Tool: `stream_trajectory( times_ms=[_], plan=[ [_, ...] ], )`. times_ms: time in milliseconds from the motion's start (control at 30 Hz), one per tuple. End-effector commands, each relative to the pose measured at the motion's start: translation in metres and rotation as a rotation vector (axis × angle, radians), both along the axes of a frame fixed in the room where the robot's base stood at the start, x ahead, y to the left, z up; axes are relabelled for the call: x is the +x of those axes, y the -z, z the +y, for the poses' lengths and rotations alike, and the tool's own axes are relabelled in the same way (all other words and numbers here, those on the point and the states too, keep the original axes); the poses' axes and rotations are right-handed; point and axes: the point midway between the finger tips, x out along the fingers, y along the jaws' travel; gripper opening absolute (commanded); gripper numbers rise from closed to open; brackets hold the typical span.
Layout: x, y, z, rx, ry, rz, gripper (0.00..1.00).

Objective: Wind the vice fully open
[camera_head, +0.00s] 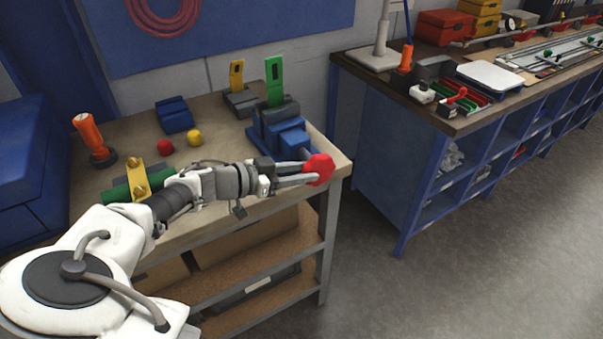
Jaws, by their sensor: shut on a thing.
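The blue vice (284,132) stands near the right end of the wooden workbench (225,221). A green upright plate (274,82) stands at its back part. A red knob (319,169) is at the vice's front, close to the bench's right edge. My gripper (308,174) reaches in from the left and is shut on the red knob. The fingers partly cover the knob's left side and the screw behind it. How far apart the vice's jaws are cannot be told from this view.
An orange-handled tool (91,136), a red ball (166,147), a yellow ball (194,138), a blue block (174,115) and a yellow upright piece (237,76) stand on the bench. A blue shelved bench (384,168) is to the right across open floor.

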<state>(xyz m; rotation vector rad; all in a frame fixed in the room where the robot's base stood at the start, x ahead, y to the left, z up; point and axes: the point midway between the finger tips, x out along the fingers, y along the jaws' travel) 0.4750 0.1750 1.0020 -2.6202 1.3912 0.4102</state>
Motion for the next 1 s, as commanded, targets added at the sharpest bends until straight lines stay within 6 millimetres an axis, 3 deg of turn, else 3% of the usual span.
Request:
stream_trajectory(
  times_ms=[300,333,500,833,1000],
  plan=[
    [0.000,0.000,0.000,-0.002,-0.003,0.001,0.00],
    [0.000,0.000,0.000,-0.002,-0.003,0.001,0.43],
    [0.000,0.000,0.000,-0.001,-0.002,0.001,0.70],
    [-0.002,-0.001,0.003,0.000,-0.001,0.001,0.70],
    [-0.013,-0.008,0.022,0.001,-0.004,0.000,0.70]
  ],
)
